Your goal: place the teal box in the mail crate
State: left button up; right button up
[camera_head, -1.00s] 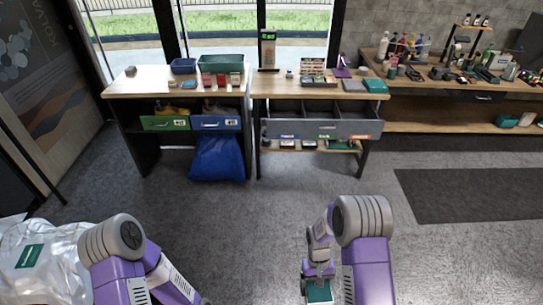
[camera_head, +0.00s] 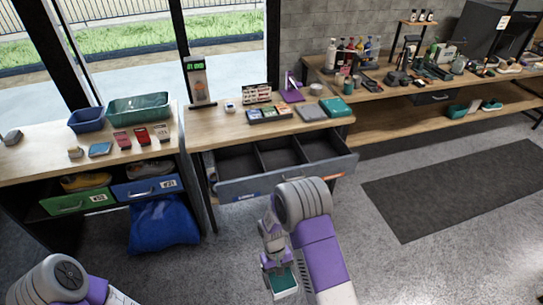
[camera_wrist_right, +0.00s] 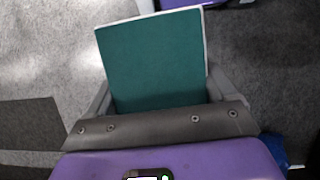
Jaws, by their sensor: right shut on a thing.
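My right gripper (camera_head: 279,272) is shut on a teal box (camera_head: 285,283) and holds it low over the floor, in front of the work tables. In the right wrist view the teal box (camera_wrist_right: 155,60) is a flat teal face with pale edges, gripped between the fingers. A larger teal open crate (camera_head: 138,108) and a smaller blue open crate (camera_head: 86,119) stand on the left table; I cannot tell which is the mail crate. The right gripper is well apart from both. My left arm shows at the lower left; its gripper is out of view.
Another teal box (camera_head: 337,107) lies on the middle table (camera_head: 225,122), next to a grey box. An open grey drawer (camera_head: 285,175) juts from that table. A blue bag (camera_head: 163,222) hangs under the left table. A dark mat (camera_head: 460,190) lies on the clear floor at right.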

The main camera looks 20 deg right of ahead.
aim_at(282, 167)
jog(key=z, duration=0.15)
jog(key=i, duration=2.05)
jog(key=z, duration=0.15)
